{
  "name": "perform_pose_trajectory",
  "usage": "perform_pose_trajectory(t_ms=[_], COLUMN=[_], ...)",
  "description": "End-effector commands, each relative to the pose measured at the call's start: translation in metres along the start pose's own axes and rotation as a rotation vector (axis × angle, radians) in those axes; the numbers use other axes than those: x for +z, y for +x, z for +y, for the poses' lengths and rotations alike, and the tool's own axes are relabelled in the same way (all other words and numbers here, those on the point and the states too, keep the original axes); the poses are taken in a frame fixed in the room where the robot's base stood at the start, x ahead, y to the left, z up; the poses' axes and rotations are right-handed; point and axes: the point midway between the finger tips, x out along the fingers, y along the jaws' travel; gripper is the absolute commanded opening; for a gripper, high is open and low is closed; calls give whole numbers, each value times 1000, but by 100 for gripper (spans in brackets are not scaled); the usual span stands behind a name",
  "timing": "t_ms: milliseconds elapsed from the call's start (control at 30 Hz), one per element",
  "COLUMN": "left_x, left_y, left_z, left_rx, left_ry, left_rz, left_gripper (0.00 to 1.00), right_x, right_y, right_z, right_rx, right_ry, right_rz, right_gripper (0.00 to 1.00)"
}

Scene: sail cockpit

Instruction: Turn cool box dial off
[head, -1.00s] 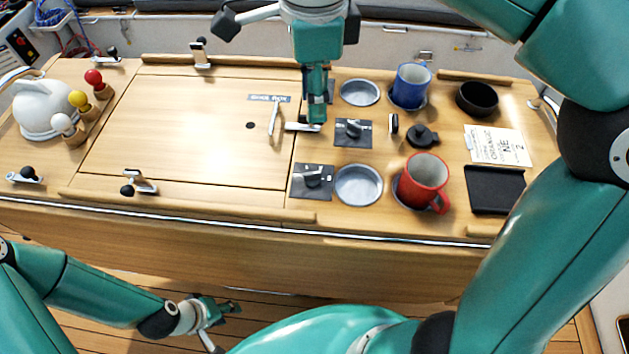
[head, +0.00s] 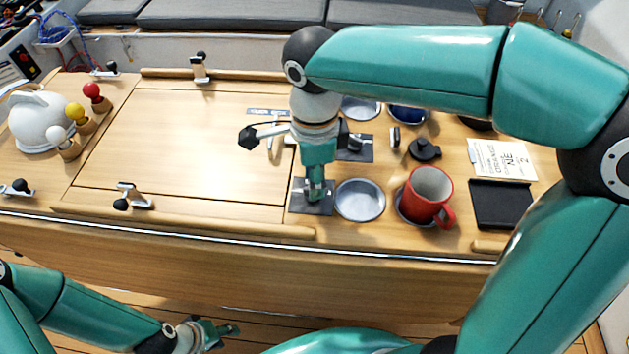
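A dark dial plate (head: 325,208) lies near the front edge of the wooden cockpit table. My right gripper (head: 316,196) points straight down over it and hides its knob. I cannot tell whether the fingers touch the knob or how far apart they are. A second dark dial plate (head: 364,155) lies behind it, partly hidden by my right wrist. Lettering on either plate is too small to read. My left gripper (head: 222,332) hangs low over the floor at the bottom, away from the table; its fingers are too unclear to judge.
A silver cup recess (head: 360,200) and a red mug (head: 427,193) stand right of the gripper. A black lid (head: 424,150), a paper card (head: 502,158) and a black tray (head: 500,204) lie farther right. The large hatch (head: 180,150) is clear.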

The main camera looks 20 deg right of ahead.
Motion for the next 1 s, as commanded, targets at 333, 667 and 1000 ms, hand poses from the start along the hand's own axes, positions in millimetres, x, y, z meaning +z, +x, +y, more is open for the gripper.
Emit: perform_pose_trajectory(t_ms=[333,667,1000], left_x=[0,0,0], left_y=[1,1,1], left_z=[0,0,0], left_rx=[0,0,0], left_ry=[0,0,0], left_rz=[0,0,0], left_gripper=[40,40,40], right_x=[0,0,0], right_y=[17,17,17], right_z=[0,0,0], right_rx=[0,0,-1], right_ry=[1,1,-4], right_rz=[-1,-1,-1], right_gripper=[34,6,0])
